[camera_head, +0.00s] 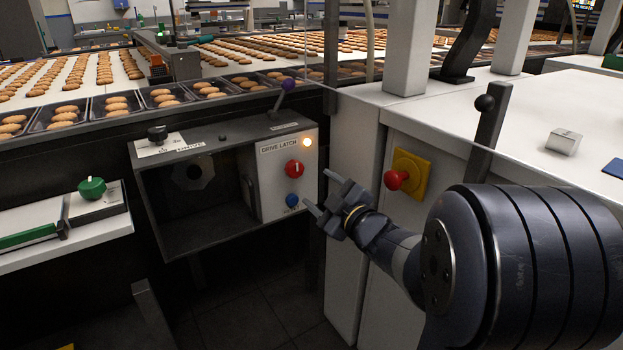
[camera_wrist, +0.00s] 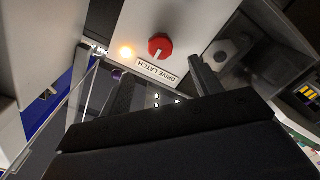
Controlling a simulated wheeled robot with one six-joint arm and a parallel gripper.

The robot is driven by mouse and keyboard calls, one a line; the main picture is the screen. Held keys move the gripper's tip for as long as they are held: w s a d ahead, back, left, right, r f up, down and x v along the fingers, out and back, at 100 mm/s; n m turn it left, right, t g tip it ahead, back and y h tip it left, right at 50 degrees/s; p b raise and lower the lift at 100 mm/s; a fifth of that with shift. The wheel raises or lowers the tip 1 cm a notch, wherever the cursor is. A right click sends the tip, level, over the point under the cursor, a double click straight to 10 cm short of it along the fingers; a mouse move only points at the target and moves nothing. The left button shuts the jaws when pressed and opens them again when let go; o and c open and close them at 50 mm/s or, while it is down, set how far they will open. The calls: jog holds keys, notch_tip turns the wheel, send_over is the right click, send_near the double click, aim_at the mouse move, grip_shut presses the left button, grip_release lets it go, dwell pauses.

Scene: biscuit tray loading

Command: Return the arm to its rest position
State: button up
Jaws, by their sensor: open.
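My gripper (camera_head: 319,193) is open and empty, held in the air in front of the drive latch panel (camera_head: 271,183). Its two fingers point left toward the panel, close to the blue button (camera_head: 292,200); I cannot tell whether they touch it. My dark arm reaches in from the lower right. In the wrist view, the dark fingers of my gripper (camera_wrist: 150,78) are spread apart, with the panel's red knob (camera_wrist: 160,46) and the "DRIVE LATCH" label beyond them. The red knob also shows in the head view (camera_head: 294,168), below a lit amber lamp (camera_head: 307,142).
A red stop button on a yellow plate (camera_head: 397,180) is on the white cabinet (camera_head: 352,230) behind my arm. A purple-tipped lever (camera_head: 287,86) stands above the panel. Biscuit trays (camera_head: 87,115) line the conveyor. A green knob (camera_head: 92,188) is at left. The floor below is open.

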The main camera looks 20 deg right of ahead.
aim_at(298, 172)
jog(key=shift+s+d, duration=0.15)
jog(key=shift+s, duration=0.35)
jog(key=b+x, duration=0.2)
jog(key=x, duration=0.9)
jog(key=shift+f+b, duration=0.1)
jog(key=shift+b, duration=0.2)
jog(key=shift+s, duration=0.1)
jog(key=shift+s, duration=0.1)
